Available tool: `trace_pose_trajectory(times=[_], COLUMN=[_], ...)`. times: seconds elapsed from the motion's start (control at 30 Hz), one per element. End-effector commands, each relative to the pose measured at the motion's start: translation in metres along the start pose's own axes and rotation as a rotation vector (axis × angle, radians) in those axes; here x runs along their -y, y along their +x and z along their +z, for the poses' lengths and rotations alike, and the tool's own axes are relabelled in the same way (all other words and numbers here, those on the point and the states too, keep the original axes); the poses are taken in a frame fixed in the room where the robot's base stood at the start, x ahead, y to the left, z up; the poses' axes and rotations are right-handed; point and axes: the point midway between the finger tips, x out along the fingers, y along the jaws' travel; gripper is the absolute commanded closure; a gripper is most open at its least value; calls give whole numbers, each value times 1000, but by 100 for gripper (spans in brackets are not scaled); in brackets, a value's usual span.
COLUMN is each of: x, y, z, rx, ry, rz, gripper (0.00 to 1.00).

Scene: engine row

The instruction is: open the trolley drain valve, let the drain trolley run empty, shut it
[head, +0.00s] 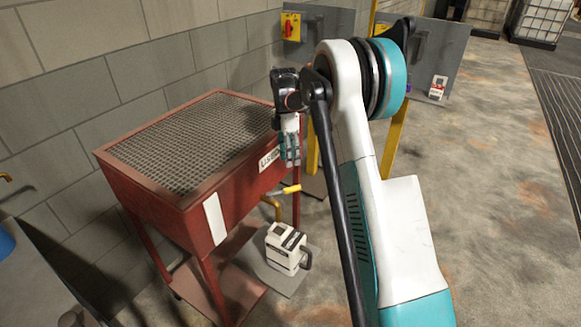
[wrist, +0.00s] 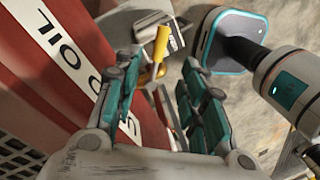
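The drain trolley (head: 170,205) is a red box on legs with a mesh top, left of centre in the head view. Its side also shows in the wrist view (wrist: 60,75), with a white label. The trolley drain valve has a yellow handle (head: 289,190) on a brass pipe (head: 270,203) low at the trolley's near right side. In the wrist view the handle (wrist: 161,43) lies beyond my fingertips. My gripper (head: 290,160) hangs beside the trolley's right end, above the handle and apart from it. In the wrist view its fingers (wrist: 157,75) are spread and empty.
A white container (head: 287,248) with a dark handle stands on a grey plate (head: 262,275) below the valve. A grey panel with a red-and-yellow switch (head: 291,26) stands behind. Open floor (head: 480,190) lies to the right.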

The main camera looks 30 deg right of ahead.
Motion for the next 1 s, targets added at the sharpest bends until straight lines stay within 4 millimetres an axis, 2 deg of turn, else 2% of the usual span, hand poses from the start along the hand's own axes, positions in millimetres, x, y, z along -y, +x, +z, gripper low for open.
trace_pose_trajectory(times=[0.1,0.37,0.4,0.53,0.57,0.67,0.77,1.0], x=[0,0,0,2,3,10,25,80], y=[-7,-8,-8,-5,-2,10,27,59], z=[0,0,0,1,1,3,6,6], rx=[0,0,0,-2,-4,-17,-53,-236], ry=[0,0,0,37,62,201,421,997], rz=[0,0,0,17,27,87,177,386], gripper=[62,62,67,96,100,100,100,100])
